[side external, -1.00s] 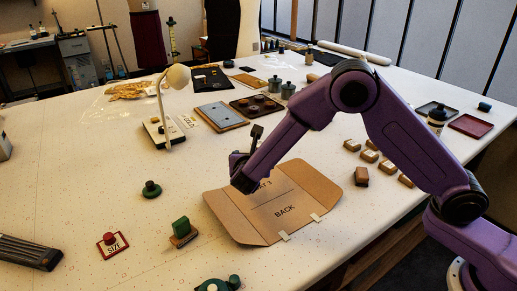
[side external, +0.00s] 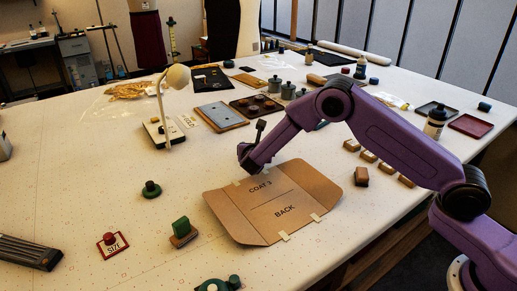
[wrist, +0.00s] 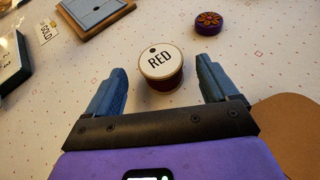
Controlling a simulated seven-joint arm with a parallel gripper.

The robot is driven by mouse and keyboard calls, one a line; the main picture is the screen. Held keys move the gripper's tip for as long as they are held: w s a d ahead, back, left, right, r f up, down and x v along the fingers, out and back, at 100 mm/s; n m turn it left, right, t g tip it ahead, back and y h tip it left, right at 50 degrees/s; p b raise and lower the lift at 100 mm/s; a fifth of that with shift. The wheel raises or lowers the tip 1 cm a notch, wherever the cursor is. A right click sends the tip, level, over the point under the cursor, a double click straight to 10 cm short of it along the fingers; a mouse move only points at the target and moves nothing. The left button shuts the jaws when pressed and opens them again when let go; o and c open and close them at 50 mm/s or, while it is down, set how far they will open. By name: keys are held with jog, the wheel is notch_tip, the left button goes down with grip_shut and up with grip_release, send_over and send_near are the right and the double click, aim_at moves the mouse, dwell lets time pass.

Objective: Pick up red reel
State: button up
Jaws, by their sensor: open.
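The red reel (wrist: 160,62) stands upright on the table in the wrist view, with a cream top marked "RED" and a dark red side. My gripper (wrist: 160,82) is open, and its two blue fingers (wrist: 108,92) are spread to the left and right of the reel. The reel sits between and slightly beyond the fingertips, with a gap on each side. In the side external view my gripper (side external: 243,155) is low over the table behind the cardboard folder, and the reel cannot be made out there.
A cardboard folder (side external: 285,207) marked "COAT 3 BACK" lies just in front of my gripper. A lamp (side external: 165,110) stands to the left. A purple disc with an orange flower (wrist: 208,22) and a blue board (wrist: 92,12) lie beyond the reel. Bare table surrounds the reel.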

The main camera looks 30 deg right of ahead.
jog(key=shift+x, duration=1.9)
jog(key=shift+d, duration=0.1)
jog(key=c, duration=1.1)
jog(key=shift+r, duration=0.15)
